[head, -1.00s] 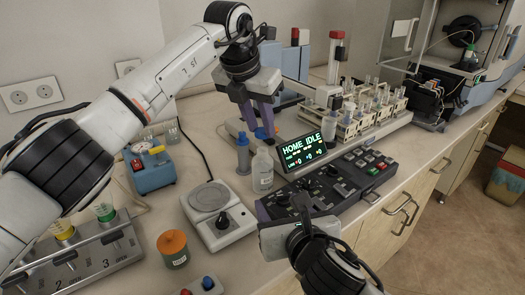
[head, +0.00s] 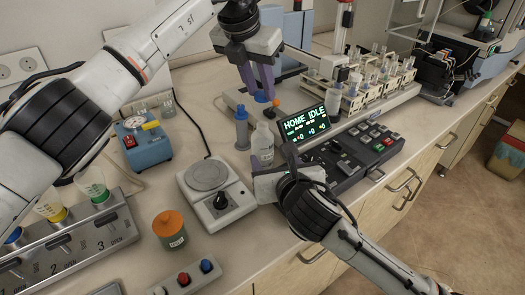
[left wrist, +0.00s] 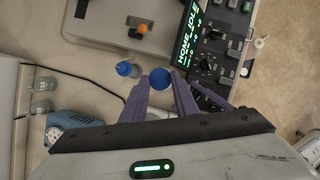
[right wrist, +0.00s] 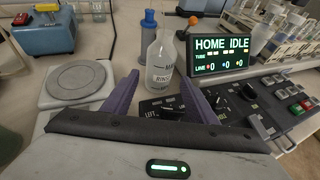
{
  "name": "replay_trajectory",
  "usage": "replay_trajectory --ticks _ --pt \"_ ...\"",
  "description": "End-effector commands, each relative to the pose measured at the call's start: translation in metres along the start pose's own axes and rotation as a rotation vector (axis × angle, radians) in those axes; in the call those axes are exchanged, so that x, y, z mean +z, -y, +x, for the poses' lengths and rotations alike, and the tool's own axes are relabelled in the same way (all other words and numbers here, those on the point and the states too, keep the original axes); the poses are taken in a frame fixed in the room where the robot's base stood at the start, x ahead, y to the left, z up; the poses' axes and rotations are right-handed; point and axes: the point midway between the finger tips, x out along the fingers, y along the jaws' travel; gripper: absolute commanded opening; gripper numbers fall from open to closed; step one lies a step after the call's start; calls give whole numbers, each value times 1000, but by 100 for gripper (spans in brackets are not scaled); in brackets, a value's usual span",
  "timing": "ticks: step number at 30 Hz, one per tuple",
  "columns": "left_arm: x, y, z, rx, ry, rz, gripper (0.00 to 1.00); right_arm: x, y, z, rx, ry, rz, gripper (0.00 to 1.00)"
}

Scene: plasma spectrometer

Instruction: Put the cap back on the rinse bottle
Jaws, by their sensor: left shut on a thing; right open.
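The rinse bottle (head: 262,148), clear with a white label, stands upright and uncapped on the bench; it also shows in the right wrist view (right wrist: 161,65). My left gripper (head: 260,92) is shut on the blue cap (left wrist: 159,78) and holds it in the air above the bottle's mouth, apart from it. The left wrist view looks down on the cap between the fingertips, where the bottle is hidden. My right gripper (right wrist: 160,85) is open and low in front of the bottle, with its fingers spread to either side of it in the right wrist view. Contact cannot be told.
A blue-topped bottle (head: 242,130) stands just left of the rinse bottle. A control panel with a lit display (head: 304,124) is close on the right. A hotplate (head: 206,176) and an orange-lidded jar (head: 170,230) are nearer the front. A tube rack (head: 355,95) stands behind.

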Motion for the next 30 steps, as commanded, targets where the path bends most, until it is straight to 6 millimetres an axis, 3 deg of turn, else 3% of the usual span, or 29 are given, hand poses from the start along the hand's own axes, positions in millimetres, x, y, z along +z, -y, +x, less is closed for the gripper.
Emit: replay_trajectory --ticks 3,9,15,24,30 --pt "0 0 0 0 0 0 7 1 -1 24 0 -1 1 53" --pt "0 0 0 0 0 0 7 0 0 51 -1 -1 1 53" --pt "0 0 0 0 0 0 7 0 0 63 0 0 0 53" --pt "0 0 0 0 0 0 7 0 0 64 1 1 0 53" --pt "0 0 0 0 0 0 7 0 0 64 0 1 0 21"
